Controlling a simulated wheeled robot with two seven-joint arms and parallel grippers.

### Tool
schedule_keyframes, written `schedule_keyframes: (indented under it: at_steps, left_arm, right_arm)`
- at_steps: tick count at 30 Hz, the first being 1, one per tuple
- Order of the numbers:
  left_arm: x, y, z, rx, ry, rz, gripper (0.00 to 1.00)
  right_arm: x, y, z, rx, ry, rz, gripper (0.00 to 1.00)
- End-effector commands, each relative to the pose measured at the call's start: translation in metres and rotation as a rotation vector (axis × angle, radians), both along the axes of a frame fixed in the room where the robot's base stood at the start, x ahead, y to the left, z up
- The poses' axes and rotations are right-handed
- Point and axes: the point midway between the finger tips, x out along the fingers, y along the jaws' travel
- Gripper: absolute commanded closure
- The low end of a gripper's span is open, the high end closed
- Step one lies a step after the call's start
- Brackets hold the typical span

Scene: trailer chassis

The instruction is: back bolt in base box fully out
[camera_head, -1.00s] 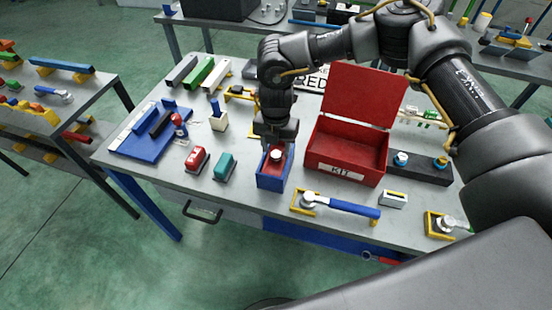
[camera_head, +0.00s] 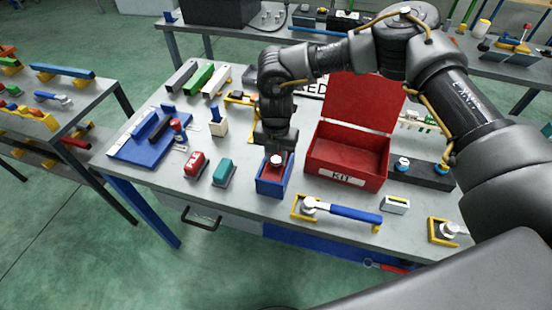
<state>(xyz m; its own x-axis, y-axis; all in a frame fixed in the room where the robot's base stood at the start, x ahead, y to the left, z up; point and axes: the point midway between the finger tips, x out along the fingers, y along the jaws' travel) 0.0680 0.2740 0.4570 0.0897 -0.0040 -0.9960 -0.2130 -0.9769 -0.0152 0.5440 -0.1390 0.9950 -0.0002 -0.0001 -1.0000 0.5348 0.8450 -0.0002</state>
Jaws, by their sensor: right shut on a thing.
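The base box (camera_head: 272,188) is a small blue open box at the front middle of the table, with a red part inside it. My right gripper (camera_head: 276,150) points down over the back part of the box, behind that bolt head. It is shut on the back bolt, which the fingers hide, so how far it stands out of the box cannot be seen. My left gripper is not in view.
An open red KIT box (camera_head: 343,178) stands close on the right. A blue-handled tool (camera_head: 345,211) lies in yellow holders at the front right. Red (camera_head: 196,164) and teal (camera_head: 223,172) blocks sit left of the base box. A blue fixture (camera_head: 140,150) lies further left.

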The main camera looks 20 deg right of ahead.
Motion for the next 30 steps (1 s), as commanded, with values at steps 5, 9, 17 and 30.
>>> schedule_keyframes:
  at_steps: [5,9,17,30]
  left_arm:
    - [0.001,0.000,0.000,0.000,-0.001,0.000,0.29]
    - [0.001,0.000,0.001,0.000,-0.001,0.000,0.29]
    - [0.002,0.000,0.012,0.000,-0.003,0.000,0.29]
    - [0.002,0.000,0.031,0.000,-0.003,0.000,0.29]
  right_arm:
    - [0.000,0.000,0.000,0.000,0.000,0.000,0.87]
    - [0.000,0.000,0.002,0.000,-0.001,0.000,0.87]
    - [0.000,0.000,0.017,0.000,-0.001,0.000,0.87]
    - [0.000,0.000,0.045,0.001,-0.001,0.000,0.87]
